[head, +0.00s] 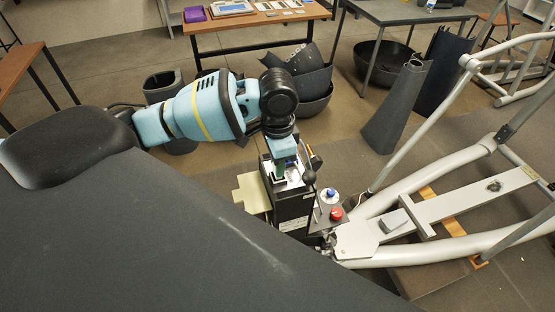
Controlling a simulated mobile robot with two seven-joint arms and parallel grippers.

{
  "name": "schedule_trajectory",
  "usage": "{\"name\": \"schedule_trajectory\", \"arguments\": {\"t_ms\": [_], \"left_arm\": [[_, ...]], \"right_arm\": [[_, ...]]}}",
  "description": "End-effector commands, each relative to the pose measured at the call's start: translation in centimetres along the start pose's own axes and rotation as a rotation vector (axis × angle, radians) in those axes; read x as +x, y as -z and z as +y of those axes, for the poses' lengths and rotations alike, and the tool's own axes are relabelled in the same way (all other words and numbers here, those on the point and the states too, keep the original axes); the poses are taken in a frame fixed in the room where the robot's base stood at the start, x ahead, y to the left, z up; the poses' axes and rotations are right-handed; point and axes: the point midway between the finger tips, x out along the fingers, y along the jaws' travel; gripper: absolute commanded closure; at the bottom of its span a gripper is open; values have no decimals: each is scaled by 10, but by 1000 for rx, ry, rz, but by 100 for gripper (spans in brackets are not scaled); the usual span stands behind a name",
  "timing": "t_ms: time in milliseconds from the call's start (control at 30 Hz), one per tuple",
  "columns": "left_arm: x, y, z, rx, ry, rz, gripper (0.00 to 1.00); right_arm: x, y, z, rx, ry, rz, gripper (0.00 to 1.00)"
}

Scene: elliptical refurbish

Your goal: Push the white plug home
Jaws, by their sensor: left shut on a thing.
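My left arm comes in from the left. Its gripper (287,172) points down into the open top of an upright black box (292,207) at the front of the grey machine frame. The gripper is shut on a small white piece, which looks like the white plug (294,176). The fingers and box walls hide much of it, so I cannot tell how deep it sits. My right gripper is not in view.
Beside the box are a red knob (336,213), a blue-and-white knob (330,193) and a thin lever with a black ball (309,176). Grey frame tubes (420,178) extend right. A large dark panel (190,240) fills the lower left. Dark shells (303,75) lie behind.

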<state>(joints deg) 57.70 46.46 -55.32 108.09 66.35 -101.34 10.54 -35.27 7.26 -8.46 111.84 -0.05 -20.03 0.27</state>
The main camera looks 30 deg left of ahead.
Motion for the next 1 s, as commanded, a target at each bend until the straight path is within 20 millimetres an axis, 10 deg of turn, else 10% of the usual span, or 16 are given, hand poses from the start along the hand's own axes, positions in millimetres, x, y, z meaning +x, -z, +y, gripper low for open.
{"name": "schedule_trajectory", "arguments": {"t_ms": [1000], "left_arm": [[11, 0, 0, 0, 0, 1, 100]], "right_arm": [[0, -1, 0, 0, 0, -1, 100]]}}
